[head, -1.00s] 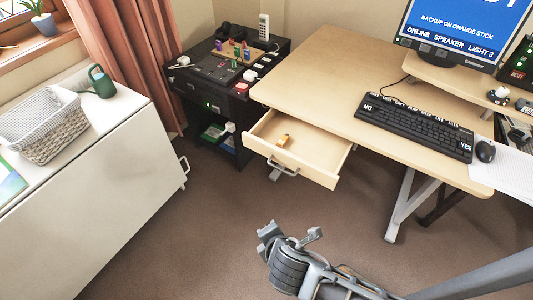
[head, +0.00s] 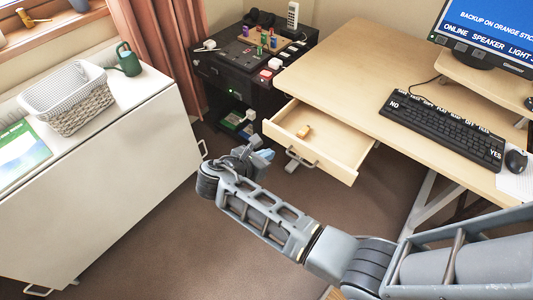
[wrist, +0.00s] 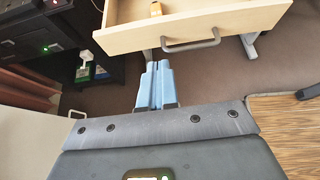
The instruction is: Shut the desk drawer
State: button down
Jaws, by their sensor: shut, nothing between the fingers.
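The desk drawer (head: 325,157) is pulled out from under the wooden desk (head: 350,80), with a small orange-brown object (head: 303,131) lying inside. Its grey bar handle (head: 302,160) is on the front panel. In the wrist view the drawer front (wrist: 205,30) and handle (wrist: 192,45) are at the top, ahead of the fingers. My gripper (head: 265,149) is shut and empty, left of the drawer front in the head view and apart from it. Its blue fingers (wrist: 157,85) are together in the wrist view, pointing towards the handle's left end.
A black cabinet (head: 215,75) with devices stands left of the desk. A white cabinet (head: 130,170) with a basket (head: 65,98) and green watering can (head: 128,60) is at the left. Brown floor is open between it and the drawer.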

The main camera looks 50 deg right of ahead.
send_near(291, 140)
notch_tip(291, 140, down, 3)
jog(key=d, duration=0.2)
jog(key=shift+d+r, duration=0.1)
jog(key=shift+d, duration=0.95)
jog(key=shift+w+d, duration=0.1)
jog(key=shift+d, duration=0.65)
jog(key=d, duration=0.9)
jog(key=w+d, duration=0.1)
jog(key=d, duration=0.3)
jog(key=shift+d, duration=0.4)
